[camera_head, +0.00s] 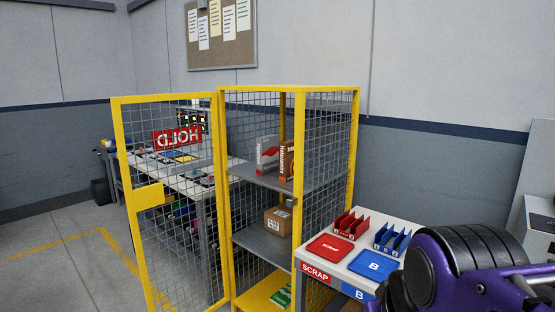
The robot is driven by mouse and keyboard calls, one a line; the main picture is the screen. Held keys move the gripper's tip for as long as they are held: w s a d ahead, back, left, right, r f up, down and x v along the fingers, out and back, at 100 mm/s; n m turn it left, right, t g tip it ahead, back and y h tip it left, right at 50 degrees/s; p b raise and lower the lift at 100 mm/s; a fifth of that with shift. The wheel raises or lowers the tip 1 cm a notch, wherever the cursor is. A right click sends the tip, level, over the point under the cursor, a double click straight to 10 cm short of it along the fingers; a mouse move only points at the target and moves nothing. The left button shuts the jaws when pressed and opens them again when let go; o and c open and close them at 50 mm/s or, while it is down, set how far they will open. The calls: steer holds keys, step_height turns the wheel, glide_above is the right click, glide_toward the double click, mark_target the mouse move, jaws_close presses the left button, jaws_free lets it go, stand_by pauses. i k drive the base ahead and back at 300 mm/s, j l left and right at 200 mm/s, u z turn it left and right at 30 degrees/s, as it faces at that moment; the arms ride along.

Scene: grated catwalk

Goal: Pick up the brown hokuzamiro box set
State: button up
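A brown-orange box (288,160) with pale lettering on its side stands upright on the upper shelf of a yellow-framed mesh cage; the lettering is too small to read surely. A white and red box (266,154) stands just left of it. A plain brown cardboard box (278,221) with a white label sits on the shelf below. Only a purple and black part of my arm shows at the lower right, in front of the side table. My gripper's fingers are not visible.
The yellow mesh cage door (170,205) stands open to the left. A side table (340,268) right of the cage holds red and blue trays and bins. A workbench (185,181) stands behind the door. Floor at left is clear.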

mark_target(286, 148)
steer(key=i+j+z, duration=0.1)
steer(key=z, duration=0.35)
steer(key=j+z, duration=0.2)
steer(key=z, duration=0.25)
steer(key=i+j+z, duration=0.1)
steer(key=j+z, duration=0.15)
steer(key=j, duration=0.15)
steer(key=j+z, duration=0.5)
steer(key=j, duration=0.7)
steer(key=j+z, duration=0.1)
steer(key=j, duration=0.7)
steer(key=k+j, duration=0.1)
steer(key=j, duration=0.75)
steer(key=i+z, duration=0.05)
